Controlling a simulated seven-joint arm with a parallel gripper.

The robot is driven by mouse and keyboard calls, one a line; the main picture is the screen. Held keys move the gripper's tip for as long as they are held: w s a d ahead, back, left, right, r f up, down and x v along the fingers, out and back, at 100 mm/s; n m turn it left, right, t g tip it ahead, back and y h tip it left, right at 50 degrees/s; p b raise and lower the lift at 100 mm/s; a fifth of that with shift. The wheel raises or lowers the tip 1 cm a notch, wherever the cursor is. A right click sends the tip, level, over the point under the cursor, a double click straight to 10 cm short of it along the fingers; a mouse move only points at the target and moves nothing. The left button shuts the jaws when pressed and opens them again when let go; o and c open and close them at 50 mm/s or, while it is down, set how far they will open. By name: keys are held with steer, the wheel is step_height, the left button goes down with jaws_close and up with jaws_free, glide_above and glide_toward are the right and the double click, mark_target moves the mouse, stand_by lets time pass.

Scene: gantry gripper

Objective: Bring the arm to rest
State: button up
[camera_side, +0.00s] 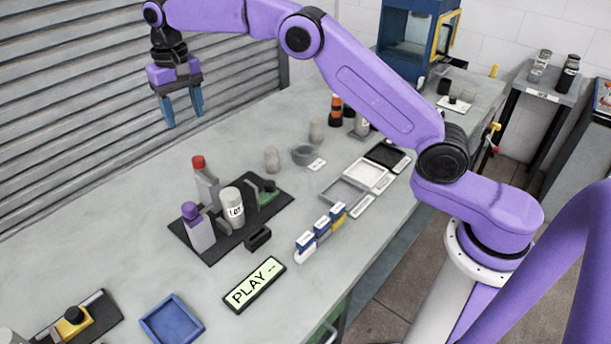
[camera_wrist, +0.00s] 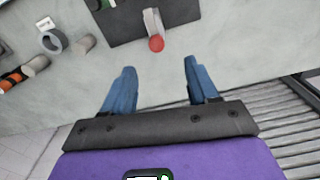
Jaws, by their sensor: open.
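My gripper (camera_side: 181,109) hangs over the back left of the workbench (camera_side: 110,200), near the slatted shutter. Its two blue fingers point down and stand apart, with nothing between them. In the wrist view my gripper (camera_wrist: 155,82) also shows open and empty over the bare bench top. The purple arm reaches across from its base on the right, raised well above the bench. The fingers are apart from every object.
A black tray (camera_side: 180,230) holds a red-capped bottle (camera_side: 205,178), a purple-capped bottle (camera_side: 198,229) and a white jar (camera_side: 231,206). A display reading PLAY (camera_side: 254,284) and a blue tray (camera_side: 172,320) lie in front. The slatted shutter (camera_side: 70,100) stands close behind my gripper.

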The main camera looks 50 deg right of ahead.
steer(key=s+r+n, duration=0.3)
steer(key=s+n, duration=0.4)
steer(key=s, duration=1.6)
steer(key=s+d+f+n, duration=0.3)
steer(key=s+d, duration=0.4)
steer(key=s, duration=0.4)
steer(key=s+d+f+n, duration=0.3)
steer(key=s+d, duration=0.3)
steer(key=s, duration=0.5)
steer(key=shift+d+f+n, duration=0.2)
steer(key=shift+d+n, duration=0.2)
steer(key=shift+n, duration=0.1)
